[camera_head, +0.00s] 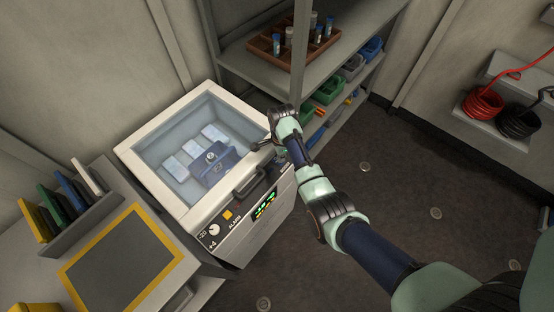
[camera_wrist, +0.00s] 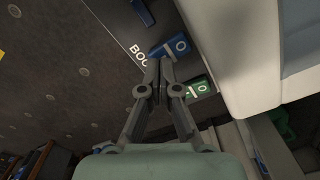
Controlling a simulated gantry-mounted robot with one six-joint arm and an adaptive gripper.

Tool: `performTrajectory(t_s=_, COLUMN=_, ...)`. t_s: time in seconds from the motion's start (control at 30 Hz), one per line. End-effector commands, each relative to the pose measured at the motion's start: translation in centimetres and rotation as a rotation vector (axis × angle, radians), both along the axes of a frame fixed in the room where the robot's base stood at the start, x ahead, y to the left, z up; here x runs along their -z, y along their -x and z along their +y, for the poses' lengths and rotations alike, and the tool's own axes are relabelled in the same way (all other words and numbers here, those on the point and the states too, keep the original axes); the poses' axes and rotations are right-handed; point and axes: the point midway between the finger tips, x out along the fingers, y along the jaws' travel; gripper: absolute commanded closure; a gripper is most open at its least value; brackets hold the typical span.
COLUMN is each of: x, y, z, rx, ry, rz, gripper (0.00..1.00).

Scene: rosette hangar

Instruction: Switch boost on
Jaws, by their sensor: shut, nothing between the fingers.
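In the wrist view, a blue rocker switch (camera_wrist: 168,47) sits on a dark panel, with a white "O" on its right part. A white label beginning "BOO" (camera_wrist: 138,54) is beside it, its end hidden by my fingers. A green rocker switch (camera_wrist: 196,88) sits just below, also marked "O". My gripper (camera_wrist: 166,64) is shut and empty, its tips in the picture just below the blue switch; whether they touch it I cannot tell. In the head view my gripper (camera_head: 258,146) is at the right front corner of the freezer (camera_head: 152,152). The switches do not show clearly there.
The freezer has a glass lid, a front handle (camera_head: 250,182), a lit display (camera_head: 265,205) and a knob (camera_head: 214,230). A blue box (camera_head: 212,165) and pale packs lie inside. A shelf unit (camera_head: 262,62) stands behind my gripper. Dark floor lies to the right.

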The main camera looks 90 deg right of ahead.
Motion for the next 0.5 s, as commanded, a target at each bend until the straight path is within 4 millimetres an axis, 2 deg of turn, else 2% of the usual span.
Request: performTrajectory(t_s=0.5, x=0.84, y=0.0, z=0.01, rx=0.0, ry=-0.001, rz=0.0, gripper=1.0)
